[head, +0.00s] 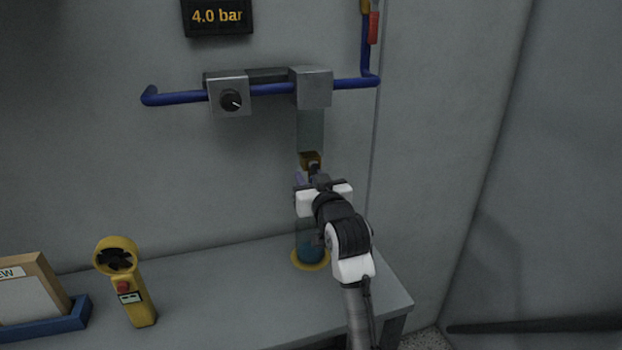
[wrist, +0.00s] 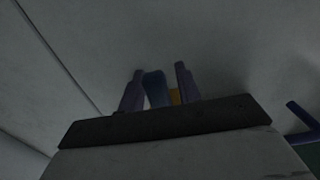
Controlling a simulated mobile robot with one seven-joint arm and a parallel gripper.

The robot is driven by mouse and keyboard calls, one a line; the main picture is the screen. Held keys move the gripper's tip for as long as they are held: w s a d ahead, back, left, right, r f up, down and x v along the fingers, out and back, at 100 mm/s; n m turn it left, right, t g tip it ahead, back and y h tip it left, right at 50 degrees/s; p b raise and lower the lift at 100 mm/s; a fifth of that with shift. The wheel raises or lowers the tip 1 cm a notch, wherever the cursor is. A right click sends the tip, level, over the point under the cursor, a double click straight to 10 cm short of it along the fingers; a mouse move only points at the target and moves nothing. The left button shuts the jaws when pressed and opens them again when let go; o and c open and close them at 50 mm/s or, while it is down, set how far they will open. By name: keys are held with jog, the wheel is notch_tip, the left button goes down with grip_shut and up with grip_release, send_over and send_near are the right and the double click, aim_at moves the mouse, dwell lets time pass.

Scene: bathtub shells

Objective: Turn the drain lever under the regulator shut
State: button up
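The regulator (head: 312,88) is a grey block on the blue pipe, with a clear grey bowl (head: 311,130) beneath it. A brass drain fitting (head: 309,157) sits at the bowl's bottom; a bit of brass also shows in the wrist view (wrist: 175,97). My gripper (wrist: 160,88) is just below the fitting, its two fingers apart. A blue piece that looks like the drain lever (wrist: 154,87) stands between them, close to the left finger. I cannot tell whether they touch. In the head view my wrist hides most of the lever.
A container with blue liquid (head: 307,246) stands on a yellow base below my wrist. A knob box (head: 229,97) and a "4.0 bar" display (head: 217,17) are on the wall. A yellow handheld device (head: 128,285) and a blue-based sign (head: 48,318) stand on the bench at left.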

grip_shut()
jog(key=shift+d, duration=0.1)
jog(key=shift+w+d+r+n+b, duration=0.2)
jog(key=shift+d+r+n+b, duration=0.45)
jog(key=shift+n+b, duration=1.65)
jog(key=shift+w+d+r+n+b, duration=0.25)
jog(key=shift+d+r+n+b, duration=0.75)
jog(key=shift+n, duration=2.15)
jog(key=shift+w+d+r+n+b, duration=0.2)
jog(key=shift+d+n+b, duration=0.1)
jog(key=shift+n+b, duration=2.15)
jog(key=shift+n, duration=0.4)
jog(key=shift+o, duration=1)
grip_release()
